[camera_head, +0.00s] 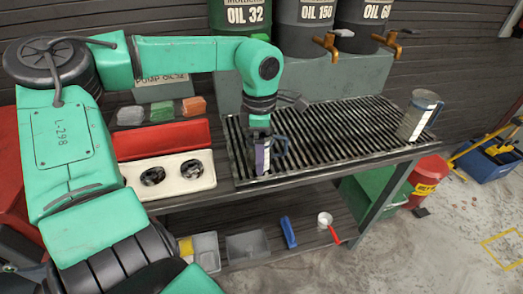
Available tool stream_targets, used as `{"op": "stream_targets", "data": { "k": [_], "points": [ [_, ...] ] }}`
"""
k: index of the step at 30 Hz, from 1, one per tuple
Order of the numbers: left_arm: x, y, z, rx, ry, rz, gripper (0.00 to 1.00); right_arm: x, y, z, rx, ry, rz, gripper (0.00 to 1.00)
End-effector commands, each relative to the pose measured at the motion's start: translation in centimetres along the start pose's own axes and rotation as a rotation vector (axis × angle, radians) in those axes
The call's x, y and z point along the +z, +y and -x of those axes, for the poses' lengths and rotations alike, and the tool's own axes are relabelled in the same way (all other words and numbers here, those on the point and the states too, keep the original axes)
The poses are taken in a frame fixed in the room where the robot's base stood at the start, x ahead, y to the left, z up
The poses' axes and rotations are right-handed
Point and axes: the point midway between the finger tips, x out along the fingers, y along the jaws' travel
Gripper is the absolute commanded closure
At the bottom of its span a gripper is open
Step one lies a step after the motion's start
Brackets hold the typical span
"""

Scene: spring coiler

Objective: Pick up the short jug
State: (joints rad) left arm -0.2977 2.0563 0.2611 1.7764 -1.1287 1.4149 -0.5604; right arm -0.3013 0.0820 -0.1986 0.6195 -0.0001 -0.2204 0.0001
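A short jug (263,160) with a pale and purple side and a blue handle stands on the slatted drain grate, near its left front corner. My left gripper (259,138) points down right at the top of this jug. The wrist and fingers cover the jug's rim, so I cannot tell whether the fingers are open or shut on it. A taller grey jug (415,117) with a blue handle stands at the grate's right end. My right gripper is not in view.
The grate (340,135) is clear between the jugs. Oil drums with brass taps (327,43) stand behind. A red tray (160,140) and a white tray (138,182) lie to the left. A lower shelf (265,222) holds bins and a small cup.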

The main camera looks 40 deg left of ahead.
Motion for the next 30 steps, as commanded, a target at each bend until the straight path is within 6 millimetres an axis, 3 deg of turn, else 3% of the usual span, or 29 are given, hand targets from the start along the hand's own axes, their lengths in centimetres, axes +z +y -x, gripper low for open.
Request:
{"op": "stream_targets", "data": {
  "k": [3, 4, 10, 17, 22, 26, 30],
  "points": [
    [0.0, 0.0, 0.1, 0.000, 0.000, 0.000, 0.00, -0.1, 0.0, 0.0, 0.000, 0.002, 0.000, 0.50],
    [0.0, 0.0, 0.1, 0.000, 0.000, 0.000, 0.08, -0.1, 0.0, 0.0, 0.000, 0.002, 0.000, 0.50],
    [0.0, 0.0, 0.1, 0.000, 0.000, 0.000, 0.84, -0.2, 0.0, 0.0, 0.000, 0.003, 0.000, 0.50],
    [0.0, 0.0, 0.2, 0.000, -0.001, 0.000, 0.85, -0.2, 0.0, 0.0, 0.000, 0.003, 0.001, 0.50],
    [0.1, 0.1, 1.4, 0.002, -0.002, 0.000, 0.85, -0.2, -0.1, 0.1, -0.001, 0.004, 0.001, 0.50],
    [0.1, 0.1, 4.3, 0.006, -0.002, 0.001, 0.85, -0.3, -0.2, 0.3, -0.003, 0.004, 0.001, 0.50],
    [0.1, 0.1, 9.1, 0.008, -0.002, 0.002, 0.85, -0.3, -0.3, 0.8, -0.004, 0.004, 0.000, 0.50]
  ]
}}
